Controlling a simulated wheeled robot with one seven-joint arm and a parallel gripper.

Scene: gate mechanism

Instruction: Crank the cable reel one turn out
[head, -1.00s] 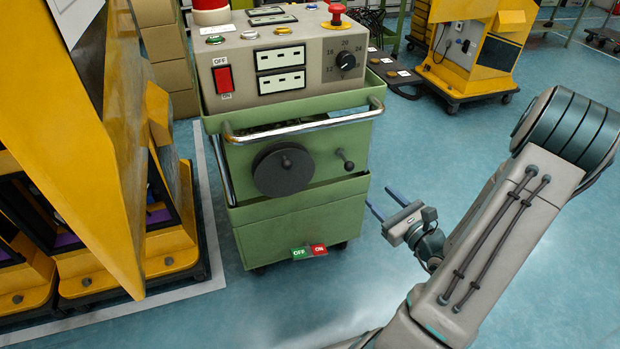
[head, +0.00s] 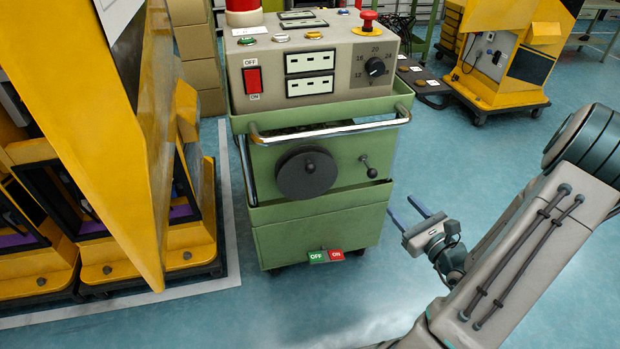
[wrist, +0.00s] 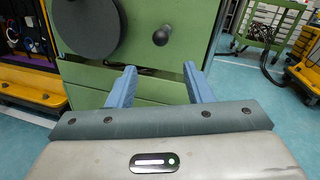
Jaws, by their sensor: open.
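The dark round cable reel (head: 293,178) with a central knob sits on the front of a green cart (head: 318,237). A small black crank handle (head: 370,166) is on the same face, right of the reel. In the wrist view the reel (wrist: 88,27) is at upper left and a round black knob (wrist: 161,36) is ahead, above the gap between my fingers. My gripper (head: 412,211) is open and empty, right of the cart and lower than the crank. Its blue fingers also show in the wrist view (wrist: 156,82), pointing at the cart's face without touching the knob.
A chrome rail (head: 330,129) crosses the cart's front above the reel. The control box (head: 310,72) on top has a red switch, a dial and a red stop button. Yellow cabinets (head: 110,120) stand close on the left. Blue floor is free in front and right.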

